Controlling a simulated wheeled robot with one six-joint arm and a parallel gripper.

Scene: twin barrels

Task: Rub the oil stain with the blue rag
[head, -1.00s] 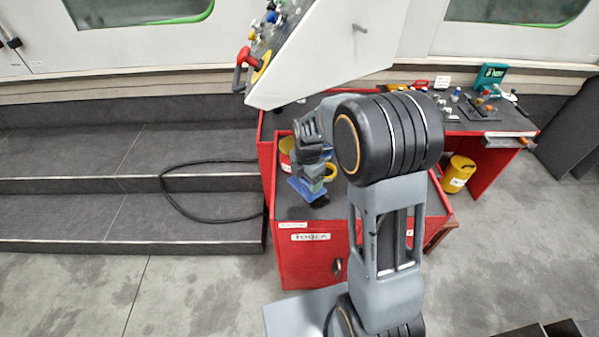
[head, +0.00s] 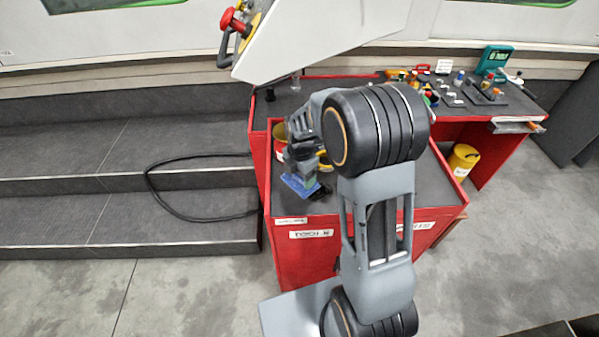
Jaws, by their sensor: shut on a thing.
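My gripper (head: 306,172) points down over the dark top of the red tool cabinet (head: 300,260), near its front left part. It is shut on the blue rag (head: 298,186), which shows as a small flat blue patch under the jaws. The rag is at or just above the cabinet top; I cannot tell whether it touches. A small dark patch (head: 326,192) shows on the top just right of the rag; I cannot tell whether it is the oil stain.
A yellow and red container (head: 279,135) stands behind my gripper, partly hidden. A white slanted panel (head: 320,35) overhangs the cabinet. A red bench (head: 500,110) with small tools stands at the right, a yellow bucket (head: 463,159) beneath it. Dark steps (head: 110,190) lie left.

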